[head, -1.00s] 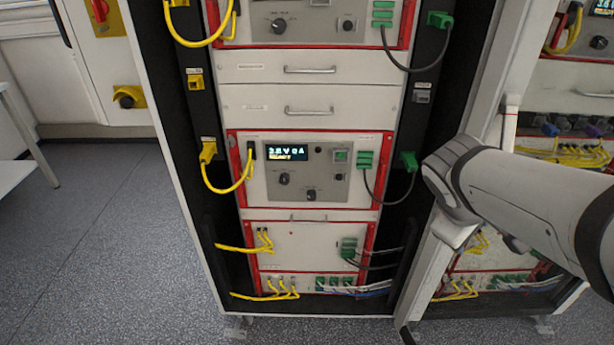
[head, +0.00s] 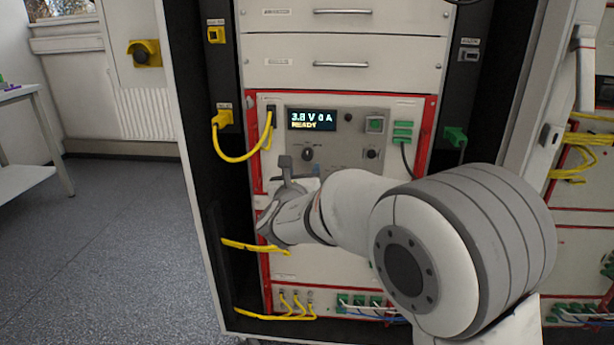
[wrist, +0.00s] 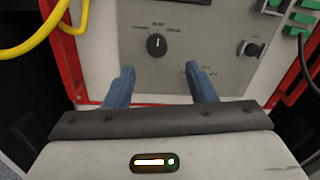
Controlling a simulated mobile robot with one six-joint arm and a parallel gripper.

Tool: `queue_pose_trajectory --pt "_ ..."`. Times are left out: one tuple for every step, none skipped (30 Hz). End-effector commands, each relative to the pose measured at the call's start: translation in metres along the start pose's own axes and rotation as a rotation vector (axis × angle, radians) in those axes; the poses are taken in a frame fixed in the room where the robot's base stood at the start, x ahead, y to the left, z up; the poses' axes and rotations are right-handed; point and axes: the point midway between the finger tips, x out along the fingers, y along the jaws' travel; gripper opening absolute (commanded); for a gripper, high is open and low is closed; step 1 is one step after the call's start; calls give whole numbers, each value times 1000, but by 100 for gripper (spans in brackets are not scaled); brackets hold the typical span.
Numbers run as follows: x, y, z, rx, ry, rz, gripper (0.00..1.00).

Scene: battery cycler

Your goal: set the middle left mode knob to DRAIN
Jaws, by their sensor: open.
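The mode knob (head: 307,154) is a black dial on the grey control panel of the red-framed unit, below the lit display. In the wrist view the knob (wrist: 157,45) has a light pointer mark that points about straight up. Small labels stand at its left, top and right; they are too blurred to read surely. My gripper (wrist: 163,80) is open and empty, its two blue-grey fingers apart, below the knob and not touching it. In the head view my gripper (head: 291,170) is just below and left of the knob. My arm hides the panel's lower part.
The display (head: 312,120) reads 3.8 V 0 A, READY. Right of the knob are a green button (head: 375,124) and a black round control (head: 372,154). Yellow cables (head: 242,157) loop at the left, green plugs (head: 403,131) sit at the right. Drawers (head: 340,64) are above.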

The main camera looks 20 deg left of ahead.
Motion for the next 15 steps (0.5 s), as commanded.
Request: queue_pose_trajectory --pt "3 5 -2 -9 -6 8 51" --pt "6 6 -2 -13 -8 11 51" --pt "10 6 -2 -15 -8 12 51" --pt "15 6 -1 -14 -8 11 51" --pt "19 5 -1 -13 -9 10 51" --pt "26 5 -1 -13 -8 10 51" --pt "31 6 -1 -12 -8 10 51" --pt "36 6 -1 -12 -8 9 51" --pt "43 5 -1 -12 -8 8 51" --pt "48 5 -1 -12 -8 9 51" --pt "52 5 -1 -12 -7 9 51" --pt "58 6 0 -11 -8 9 51" --pt "61 6 0 -11 -8 9 51" --pt "65 6 0 -11 -7 10 51" --pt "68 6 0 -11 -7 10 51"
